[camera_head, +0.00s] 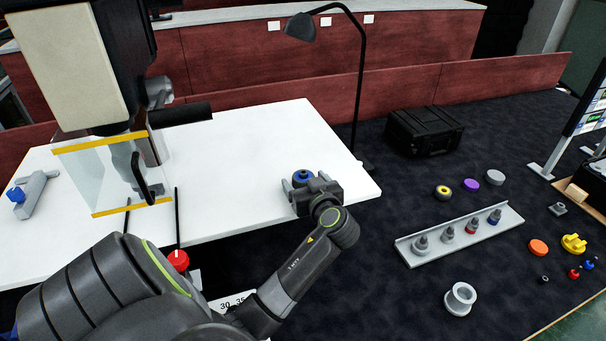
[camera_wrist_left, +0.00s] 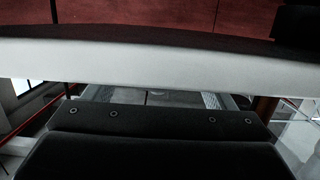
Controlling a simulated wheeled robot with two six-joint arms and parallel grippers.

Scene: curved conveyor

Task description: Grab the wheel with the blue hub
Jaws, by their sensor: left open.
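The wheel with the blue hub (camera_head: 302,175) lies on the white table (camera_head: 250,130) near its right end. It is dark around a blue centre. My left gripper (camera_head: 305,182) is open at the wheel, with its fingers low over the table and the wheel showing between or just beyond their tips; I cannot tell if they touch it. In the left wrist view the gripper's body and fingers (camera_wrist_left: 158,98) show in front of a pale band, and the wheel cannot be made out. My right gripper is not in view.
A lamp (camera_head: 300,27) with a black pole stands behind the table. A clear machine guard (camera_head: 105,180) is at the left.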

